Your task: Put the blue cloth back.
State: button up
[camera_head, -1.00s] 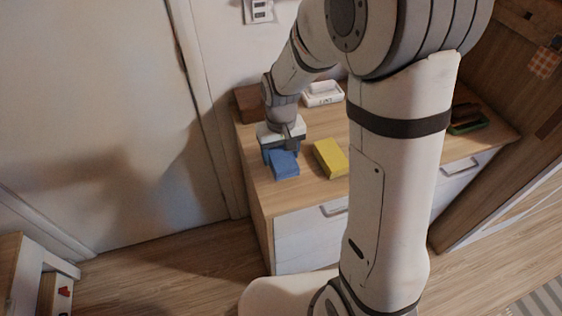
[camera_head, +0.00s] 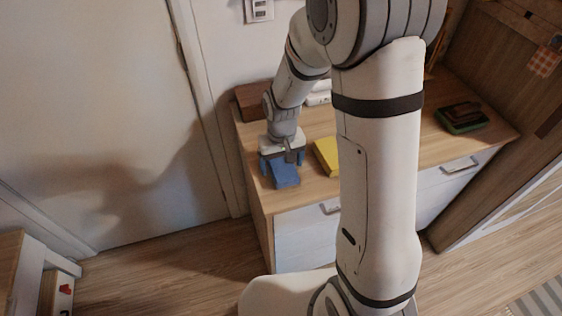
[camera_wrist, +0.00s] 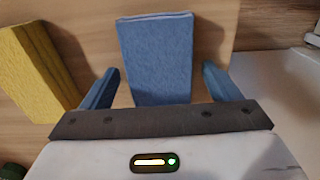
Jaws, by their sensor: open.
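The blue cloth (camera_head: 286,175) is a folded block lying on the wooden top of the dresser (camera_head: 313,187), near its left front corner. In the wrist view the blue cloth (camera_wrist: 157,58) lies ahead of my gripper, its near end between the two blue fingers. My gripper (camera_head: 283,164) is over the near part of the cloth in the head view. In the wrist view my gripper (camera_wrist: 162,88) is open, with a gap on each side of the cloth. I cannot tell how high the fingertips are above the wood.
A yellow cloth (camera_head: 326,155) lies just right of the blue one; it also shows in the wrist view (camera_wrist: 36,72). A brown box (camera_head: 253,102) and white items (camera_head: 318,94) stand at the back. A green tray (camera_head: 462,120) with dark items is far right. White drawers (camera_head: 300,238) are shut below.

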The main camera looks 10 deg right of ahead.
aim_at(282, 162)
notch_tip(282, 162, up, 11)
jog(key=s+d+r+m+t, duration=0.1)
jog(key=s+d+r, duration=0.3)
jog(key=s, duration=0.3)
jog(key=s+d+r+m+t, duration=0.1)
jog(key=s+d+r, duration=0.3)
jog(key=s, duration=0.4)
jog(key=shift+d+t, duration=0.5)
dwell(0.9)
